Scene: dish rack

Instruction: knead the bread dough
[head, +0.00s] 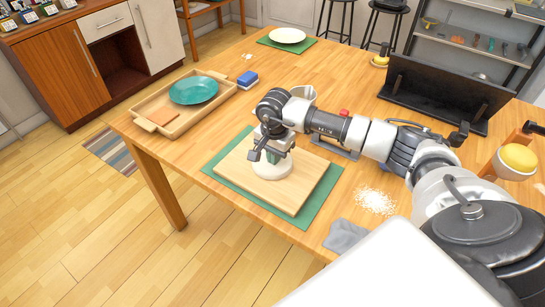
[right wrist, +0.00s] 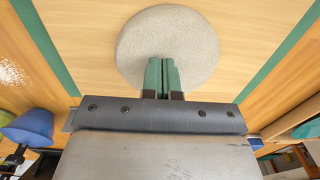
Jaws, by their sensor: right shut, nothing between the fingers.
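A pale, round, flattened piece of dough (head: 276,170) lies on a light wooden board (head: 305,192), which rests on a green mat (head: 212,160). My right gripper (head: 265,152) is over the dough and hides part of it in the head view. In the right wrist view, the dough (right wrist: 190,30) looks like a speckled grey-beige disc. The right gripper's green fingers (right wrist: 162,75) are together and empty, with their tips overlapping the dough's near half. I cannot tell whether they touch it. My left gripper is not in view.
Behind are a cup (head: 303,92) and a black rack (head: 445,92). White powder (head: 375,200) and a grey cloth (head: 345,236) lie at right.

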